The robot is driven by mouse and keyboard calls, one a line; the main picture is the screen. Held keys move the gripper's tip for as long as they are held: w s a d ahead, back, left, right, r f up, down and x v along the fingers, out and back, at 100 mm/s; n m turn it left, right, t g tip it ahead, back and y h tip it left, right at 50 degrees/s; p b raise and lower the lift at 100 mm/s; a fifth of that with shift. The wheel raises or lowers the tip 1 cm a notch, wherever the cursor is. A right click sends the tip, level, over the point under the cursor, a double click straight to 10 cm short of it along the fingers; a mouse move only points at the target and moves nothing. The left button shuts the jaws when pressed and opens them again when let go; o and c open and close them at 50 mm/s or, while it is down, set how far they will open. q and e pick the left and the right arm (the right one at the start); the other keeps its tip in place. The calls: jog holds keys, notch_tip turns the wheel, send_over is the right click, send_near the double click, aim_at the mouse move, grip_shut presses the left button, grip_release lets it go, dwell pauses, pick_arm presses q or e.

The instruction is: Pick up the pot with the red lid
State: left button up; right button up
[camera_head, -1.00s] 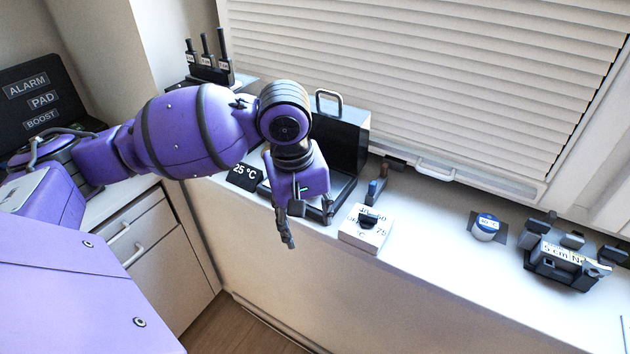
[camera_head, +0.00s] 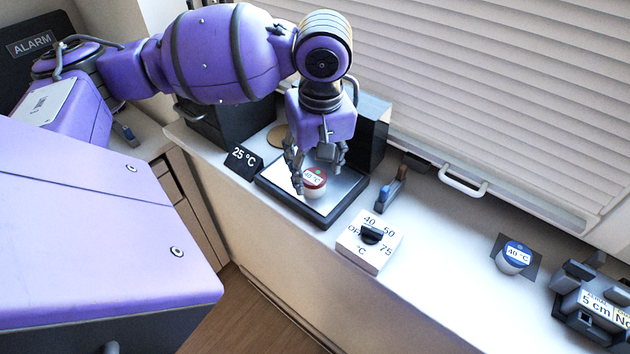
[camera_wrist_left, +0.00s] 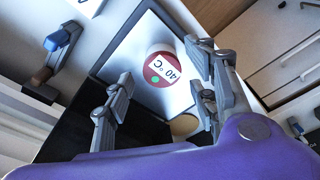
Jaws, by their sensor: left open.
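The pot with the red lid (camera_head: 315,186) stands upright on a pale plate inside a dark-framed tray (camera_head: 322,219). Its lid carries a white label, reading 40 °C in the left wrist view (camera_wrist_left: 161,70), and a green dot. My left gripper (camera_head: 318,170) is open and points down over the pot, with its fingers to either side of the lid in the picture. In the left wrist view the lid lies between and beyond the open fingers (camera_wrist_left: 154,80). I see no contact. My right gripper is not in view.
A 25 °C sign (camera_head: 243,161) stands left of the tray. A white dial box (camera_head: 369,241) and a small lever switch (camera_head: 390,189) are to its right. A blue-lidded pot (camera_head: 514,257) and a dark device (camera_head: 594,304) stand farther right. The ledge between is clear.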

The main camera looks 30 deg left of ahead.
aim_at(316, 176)
pick_arm(q)
jog(key=f, duration=0.3)
jog(key=shift+w+a+f, duration=0.1)
jog(key=shift+w+a, duration=0.05)
jog(key=shift+w, duration=0.15)
jog(key=shift+f, duration=0.4)
jog(key=shift+a, duration=0.1)
grip_shut()
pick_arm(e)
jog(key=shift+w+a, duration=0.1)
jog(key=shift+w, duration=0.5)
pick_arm(q)
jog(key=shift+r, duration=0.1)
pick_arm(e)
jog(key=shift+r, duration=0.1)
